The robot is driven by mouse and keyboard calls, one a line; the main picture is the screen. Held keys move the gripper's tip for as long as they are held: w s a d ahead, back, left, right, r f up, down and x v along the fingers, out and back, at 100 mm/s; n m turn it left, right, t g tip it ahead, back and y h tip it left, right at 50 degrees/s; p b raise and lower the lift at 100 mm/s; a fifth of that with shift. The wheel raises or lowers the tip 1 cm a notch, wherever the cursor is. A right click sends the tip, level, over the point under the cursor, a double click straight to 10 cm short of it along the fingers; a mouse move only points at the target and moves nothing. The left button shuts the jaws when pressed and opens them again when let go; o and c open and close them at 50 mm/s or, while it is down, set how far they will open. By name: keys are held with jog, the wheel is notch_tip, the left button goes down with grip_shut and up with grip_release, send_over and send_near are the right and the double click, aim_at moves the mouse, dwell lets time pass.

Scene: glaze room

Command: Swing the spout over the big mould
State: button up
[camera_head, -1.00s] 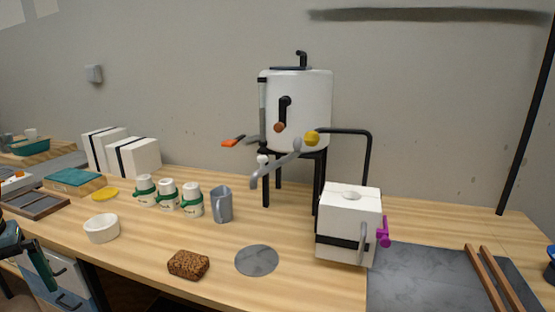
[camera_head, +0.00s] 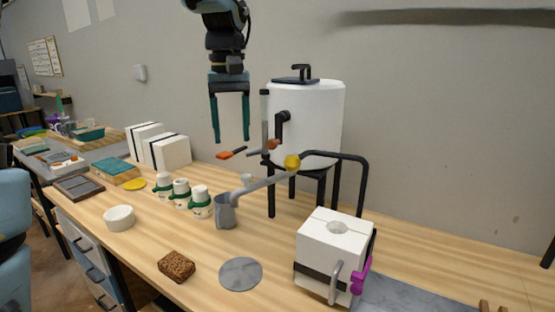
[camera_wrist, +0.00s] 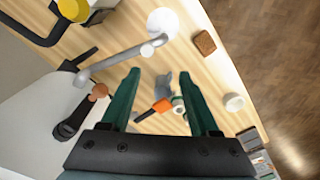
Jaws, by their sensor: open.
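The grey spout (camera_head: 262,184) reaches left and down from a yellow ball joint (camera_head: 292,162) on a black pipe. Its free end appears in front of the grey jug, away from the white mould. In the wrist view the spout (camera_wrist: 112,62) lies beyond my fingertips, to the left. A white block mould (camera_head: 330,238) with a round hole in its top, a dark strap and a purple clamp stands at front right; I take it as the big mould. My gripper (camera_head: 231,141) is open and empty, pointing down, above and left of the spout.
A white tank (camera_head: 318,120) on black legs stands behind the spout. Below are the grey jug (camera_head: 226,214), several green-banded white bottles, a white bowl (camera_head: 119,218), a brown sponge (camera_head: 177,266) and a grey disc (camera_head: 240,273).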

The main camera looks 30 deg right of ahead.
aim_at(245, 175)
jog(key=f, duration=0.3)
jog(key=d+f+p, duration=0.1)
jog(key=f, duration=0.2)
jog(key=s+d+f+p, duration=0.1)
jog(key=f, duration=0.2)
jog(key=shift+d+f, duration=0.1)
jog(key=shift+f, duration=0.15)
jog(key=shift+c, duration=0.4)
grip_shut()
dwell(0.9)
